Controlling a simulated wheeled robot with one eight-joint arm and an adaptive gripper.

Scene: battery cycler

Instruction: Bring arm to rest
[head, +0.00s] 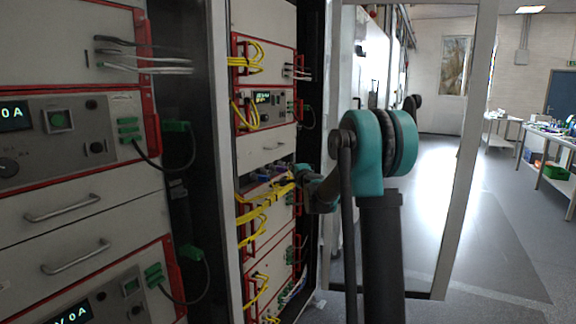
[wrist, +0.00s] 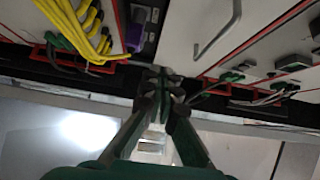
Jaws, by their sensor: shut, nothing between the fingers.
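My gripper (wrist: 162,80) shows in the wrist view with its dark fingertips together at the middle of the picture and nothing between them. The fingers are close to the front of the battery cycler rack, but I cannot tell whether they touch it. In the head view my teal and black arm reaches out towards the rack (head: 264,150), its far end beside the yellow cables (head: 262,205). The fingertips are not clear in that view.
A second rack with red-framed units (head: 70,190) and drawer handles stands at the near left. A glass door or panel frame (head: 465,150) stands right of my arm. Yellow cables (wrist: 72,25) hang at the upper left of the wrist view. Open floor (head: 440,190) lies to the right, with tables (head: 560,185) beyond.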

